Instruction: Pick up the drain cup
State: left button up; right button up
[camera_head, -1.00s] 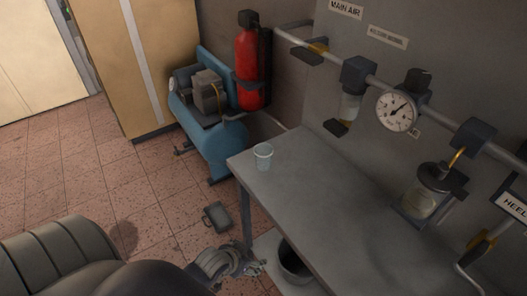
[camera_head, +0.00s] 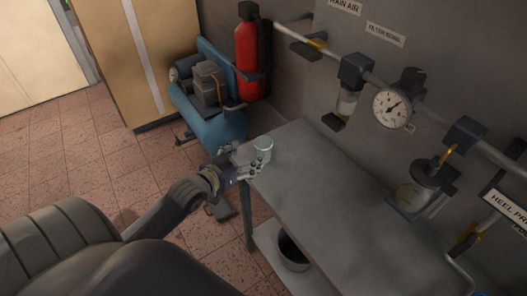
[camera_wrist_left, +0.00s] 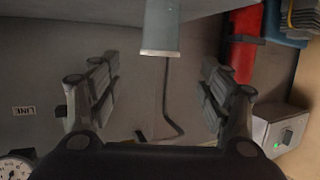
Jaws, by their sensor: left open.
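The drain cup (camera_head: 263,146), a small clear glass-like cup, stands upright on the near-left corner of the grey table (camera_head: 330,200). My left gripper (camera_head: 256,166) is at the table's left edge, right beside the cup on its near side. I cannot tell if a finger touches the cup. My right gripper is not in view.
An air pipe with a pressure gauge (camera_head: 391,107), a filter bowl (camera_head: 346,103) and a jar (camera_head: 418,196) runs along the wall above the table. A bucket (camera_head: 294,252) stands on the lower shelf. A blue compressor (camera_head: 213,125) and red extinguisher (camera_head: 247,60) stand behind. The tabletop is otherwise clear.

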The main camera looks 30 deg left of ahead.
aim_at(258, 148)
pick_arm(q)
jog(key=x, duration=0.4)
jog(key=shift+w+a+p, duration=0.1)
jog(key=shift+w+p, duration=0.2)
jog(key=shift+w+f, duration=0.2)
jog(key=shift+w, duration=0.65)
jog(key=shift+f+p+x, duration=0.2)
jog(key=shift+p+x, duration=0.15)
jog(key=shift+x, duration=0.75)
jog(key=shift+f+p+x, duration=0.15)
jog(key=shift+p+x, duration=0.2)
jog(key=shift+x, duration=0.8)
jog(key=shift+s, duration=0.15)
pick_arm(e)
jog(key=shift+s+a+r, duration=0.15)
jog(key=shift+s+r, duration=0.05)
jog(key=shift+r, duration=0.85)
pick_arm(q)
jog(key=c, duration=1)
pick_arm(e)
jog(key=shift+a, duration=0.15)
